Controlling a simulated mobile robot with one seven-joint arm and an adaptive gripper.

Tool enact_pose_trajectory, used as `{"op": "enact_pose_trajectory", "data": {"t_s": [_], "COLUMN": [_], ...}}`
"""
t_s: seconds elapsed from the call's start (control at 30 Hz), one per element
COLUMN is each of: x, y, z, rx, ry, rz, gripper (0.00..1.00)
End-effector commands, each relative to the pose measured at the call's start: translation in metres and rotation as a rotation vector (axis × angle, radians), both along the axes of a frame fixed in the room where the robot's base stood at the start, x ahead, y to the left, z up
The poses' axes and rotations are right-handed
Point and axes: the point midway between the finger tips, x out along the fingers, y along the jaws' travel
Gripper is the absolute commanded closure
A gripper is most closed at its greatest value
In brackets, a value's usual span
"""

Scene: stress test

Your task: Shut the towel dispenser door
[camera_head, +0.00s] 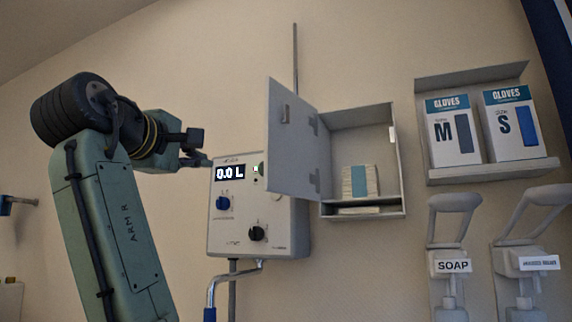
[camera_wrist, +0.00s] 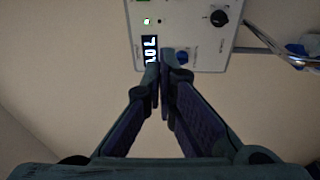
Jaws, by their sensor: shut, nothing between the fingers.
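The towel dispenser (camera_head: 398,165) is a grey wall box with its door (camera_head: 292,150) swung open to the left. A stack of paper towels (camera_head: 352,181) with a blue band sits inside. The open door stands in front of the upper right part of a control box. My gripper (camera_head: 208,162) is left of the door, in front of the control box's upper left edge, and apart from the door. In the wrist view my gripper (camera_wrist: 165,62) has its fingertips together with nothing between them. The dispenser is not visible in the wrist view.
The control box (camera_head: 228,232) has a 0.0 L display and knobs; it also shows in the wrist view (camera_wrist: 210,50). A rack with glove boxes (camera_head: 453,128) hangs right of the dispenser. Soap dispensers (camera_head: 450,262) with lever arms hang below the rack. A pipe runs below the control box.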

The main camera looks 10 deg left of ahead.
Motion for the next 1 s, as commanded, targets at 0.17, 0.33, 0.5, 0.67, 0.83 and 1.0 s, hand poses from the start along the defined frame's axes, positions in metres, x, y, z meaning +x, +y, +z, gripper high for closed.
{"op": "enact_pose_trajectory", "data": {"t_s": [0.17,0.33,0.5,0.67,0.83,1.0], "x": [-0.004,0.018,0.054,0.088,0.084,0.078], "y": [-0.015,-0.017,-0.020,-0.023,-0.043,-0.056], "z": [0.000,0.001,0.002,0.002,0.000,-0.001], "rx": [-0.019,-0.019,-0.018,-0.017,-0.014,-0.015], "ry": [0.065,0.068,0.067,0.067,0.060,0.062], "rz": [-0.036,-0.036,-0.036,-0.036,-0.034,-0.034], "gripper": [1.00,1.00,1.00,1.00,1.00,1.00]}}
